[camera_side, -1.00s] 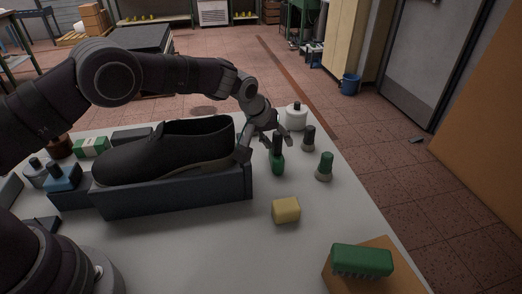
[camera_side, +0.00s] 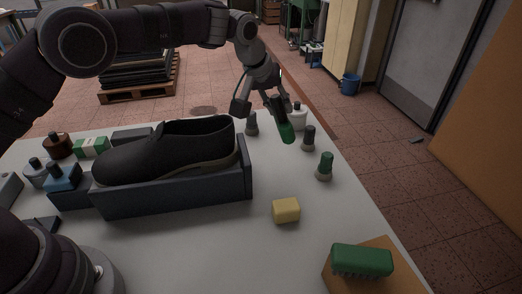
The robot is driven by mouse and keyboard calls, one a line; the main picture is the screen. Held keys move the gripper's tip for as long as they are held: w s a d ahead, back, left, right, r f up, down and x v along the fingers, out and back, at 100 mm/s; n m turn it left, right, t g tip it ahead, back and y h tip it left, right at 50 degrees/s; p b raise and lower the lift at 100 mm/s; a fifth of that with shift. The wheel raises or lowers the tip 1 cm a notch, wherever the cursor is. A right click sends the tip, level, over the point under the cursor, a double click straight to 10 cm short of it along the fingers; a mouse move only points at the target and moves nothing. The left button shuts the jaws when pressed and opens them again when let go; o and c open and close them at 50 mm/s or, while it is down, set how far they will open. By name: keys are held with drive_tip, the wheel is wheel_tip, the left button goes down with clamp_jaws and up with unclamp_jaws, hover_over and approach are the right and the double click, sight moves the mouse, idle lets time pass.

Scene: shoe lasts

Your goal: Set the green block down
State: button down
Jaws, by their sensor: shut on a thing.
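My gripper (camera_side: 268,102) is above the far right part of the table. It is shut on a slim green bottle-like thing (camera_side: 286,130) with a dark upper part. This thing hangs tilted, its green end down and to the right, seemingly clear of the table. Its top is partly hidden by the fingers. A green-topped piece with a grey base (camera_side: 325,165) stands on the table to the right, and a green brush (camera_side: 361,260) lies bristles down on a brown board (camera_side: 340,283) at the front right.
A black shoe (camera_side: 170,148) sits in a dark tray (camera_side: 180,192) left of my gripper. Small dark-topped pieces (camera_side: 308,138) (camera_side: 251,124) and a white bottle (camera_side: 299,116) stand close by. A yellow block (camera_side: 286,210) lies in front. The table (camera_side: 230,245) is bare at the front middle.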

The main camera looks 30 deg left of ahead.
sight(291, 125)
drive_tip(key=s+d+m, duration=0.1)
drive_tip(key=s+r+m, duration=0.1)
drive_tip(key=s+d+m+h, duration=0.1)
drive_tip(key=shift+s+d+r+g, duration=0.25)
drive_tip(key=shift+d+r+g, duration=0.05)
drive_tip(key=shift+g, duration=0.1)
drive_tip(key=s+d+f+m+g+h, duration=0.1)
drive_tip(key=s+d+m+g, duration=0.15)
drive_tip(key=s+m, duration=0.7)
drive_tip(key=s+d+f+m+g+h, duration=0.1)
drive_tip(key=s+d+m, duration=0.4)
drive_tip(key=s, duration=0.7)
drive_tip(key=shift+m, duration=0.55)
drive_tip(key=f, duration=0.2)
drive_tip(key=a+f, duration=0.1)
drive_tip(key=f, duration=0.5)
drive_tip(key=shift+s+a, duration=0.15)
drive_tip(key=shift+s, duration=0.1)
drive_tip(key=shift+f, duration=0.1)
drive_tip(key=c, duration=1)
unclamp_jaws()
